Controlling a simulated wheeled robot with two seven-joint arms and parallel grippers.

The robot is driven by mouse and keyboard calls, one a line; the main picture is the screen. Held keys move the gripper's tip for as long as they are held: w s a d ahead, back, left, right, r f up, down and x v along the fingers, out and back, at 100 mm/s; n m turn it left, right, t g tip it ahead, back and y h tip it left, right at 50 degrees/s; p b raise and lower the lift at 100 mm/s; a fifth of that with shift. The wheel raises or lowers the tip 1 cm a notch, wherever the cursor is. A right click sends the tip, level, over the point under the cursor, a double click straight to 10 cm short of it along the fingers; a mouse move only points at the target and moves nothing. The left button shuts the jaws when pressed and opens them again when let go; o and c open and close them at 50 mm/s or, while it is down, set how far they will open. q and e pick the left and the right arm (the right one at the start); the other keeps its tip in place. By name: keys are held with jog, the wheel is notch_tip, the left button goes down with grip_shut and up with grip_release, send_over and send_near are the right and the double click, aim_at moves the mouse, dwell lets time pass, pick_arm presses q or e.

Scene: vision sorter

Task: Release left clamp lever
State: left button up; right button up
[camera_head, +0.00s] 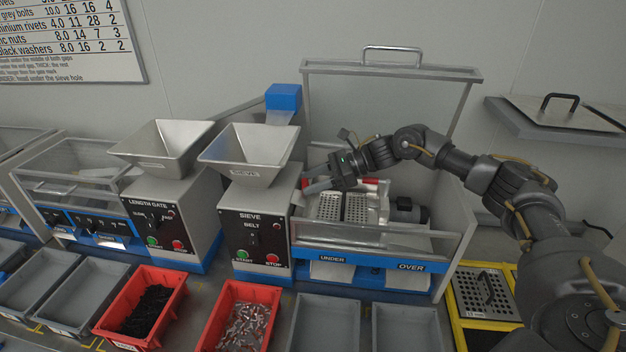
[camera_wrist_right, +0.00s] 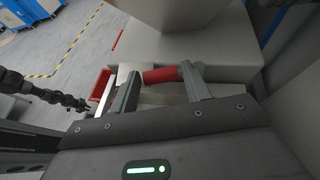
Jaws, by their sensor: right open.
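The sieve machine (camera_head: 250,225) stands in the middle, with its glass lid raised and perforated sieve plates (camera_head: 342,207) inside the frame. My right gripper (camera_head: 318,185) reaches in from the right, its open fingers pointing left beside the sieve housing. In the right wrist view, a red clamp lever handle (camera_wrist_right: 160,75) lies between the fingertips of the right gripper (camera_wrist_right: 160,82); I cannot tell whether they touch it. Another red handle (camera_head: 370,181) shows behind the wrist in the head view. A dark jointed arm, probably my left (camera_wrist_right: 45,91), shows small in the wrist view.
The length gate machine (camera_head: 165,215) stands to the left. Red bins of dark parts (camera_head: 150,305) and metal parts (camera_head: 246,325) and empty grey bins (camera_head: 325,330) line the front. The raised lid (camera_head: 390,110) stands behind my right arm. A perforated plate (camera_head: 486,293) lies in a yellow frame at right.

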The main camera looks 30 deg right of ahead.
jog(key=c, duration=0.7)
jog(key=shift+s+a+f+m+t+h+b, duration=0.15)
jog(key=shift+a+f+m+t+h+b, duration=0.25)
jog(key=shift+b, duration=0.35)
jog(key=shift+a+r+m+t+h+b, duration=0.2)
jog(key=shift+m+t+h+b, duration=0.2)
jog(key=shift+m+t+b, duration=0.25)
jog(key=shift+r+m+t, duration=0.1)
jog(key=shift+m+t, duration=0.25)
jog(key=shift+m, duration=0.1)
jog(key=o, duration=0.7)
jog(key=shift+w, duration=0.2)
jog(key=shift+r, duration=0.1)
